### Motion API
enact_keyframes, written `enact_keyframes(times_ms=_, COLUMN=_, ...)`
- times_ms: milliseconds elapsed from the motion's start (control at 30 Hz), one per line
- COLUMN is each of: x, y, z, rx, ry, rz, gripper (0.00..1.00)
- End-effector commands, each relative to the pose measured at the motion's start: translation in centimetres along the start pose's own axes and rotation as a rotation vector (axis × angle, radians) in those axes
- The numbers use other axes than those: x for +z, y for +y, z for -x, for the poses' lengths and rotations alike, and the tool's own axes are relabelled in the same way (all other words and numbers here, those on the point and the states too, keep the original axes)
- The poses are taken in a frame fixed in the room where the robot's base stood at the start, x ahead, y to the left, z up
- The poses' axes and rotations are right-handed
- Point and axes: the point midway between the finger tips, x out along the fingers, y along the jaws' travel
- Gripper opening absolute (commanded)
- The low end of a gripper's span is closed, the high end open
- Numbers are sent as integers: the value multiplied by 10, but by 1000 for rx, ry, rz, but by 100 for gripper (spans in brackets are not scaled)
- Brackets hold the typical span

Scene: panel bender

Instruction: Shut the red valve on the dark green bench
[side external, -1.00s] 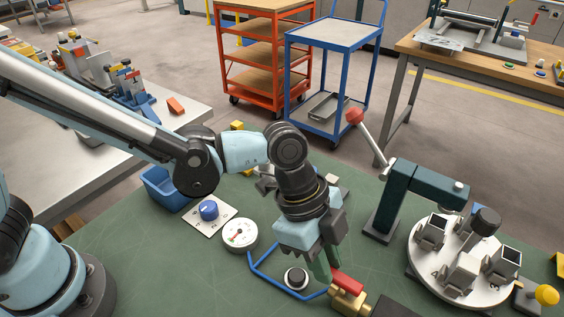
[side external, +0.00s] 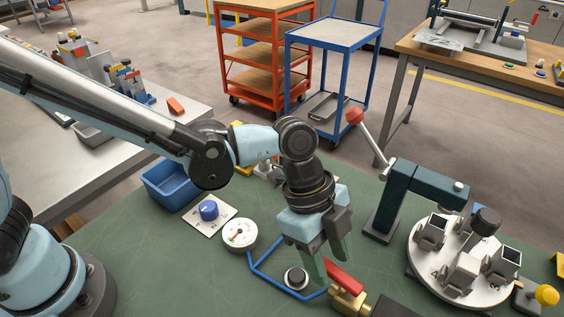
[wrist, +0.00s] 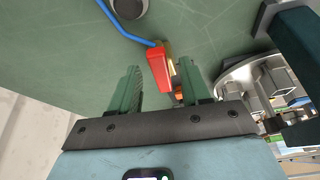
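The red valve's handle (side external: 345,277) sits on a brass body (side external: 349,299) near the front of the dark green bench (side external: 130,262), where a blue pipe (side external: 266,278) meets it. My gripper (side external: 330,267) points down just behind the handle, its green fingers apart. In the wrist view, the red handle (wrist: 158,70) lies between the lines of the two open fingers, nearer the right one. Clear gaps show on both sides, and I see no contact. The brass body is partly hidden behind the handle and right finger there.
A round black-and-silver knob (side external: 296,278) stands close left of the fingers. A gauge (side external: 239,235), a blue dial (side external: 209,210) and a blue bin (side external: 172,184) lie farther left. A dark press (side external: 397,190) with a red-knobbed lever and a round fixture table (side external: 462,262) stand right.

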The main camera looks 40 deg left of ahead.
Motion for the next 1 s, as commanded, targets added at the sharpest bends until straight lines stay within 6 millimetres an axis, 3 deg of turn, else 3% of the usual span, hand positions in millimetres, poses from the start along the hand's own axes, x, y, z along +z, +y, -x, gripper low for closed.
enact_keyframes(times_ms=367, x=0, y=0, z=12, rx=-1, ry=0, rz=1, gripper=47)
enact_keyframes(times_ms=800, x=0, y=0, z=90, rx=-1, ry=0, rz=2, gripper=47)
enact_keyframes(times_ms=1000, x=0, y=0, z=113, rx=-1, ry=0, rz=1, gripper=47)
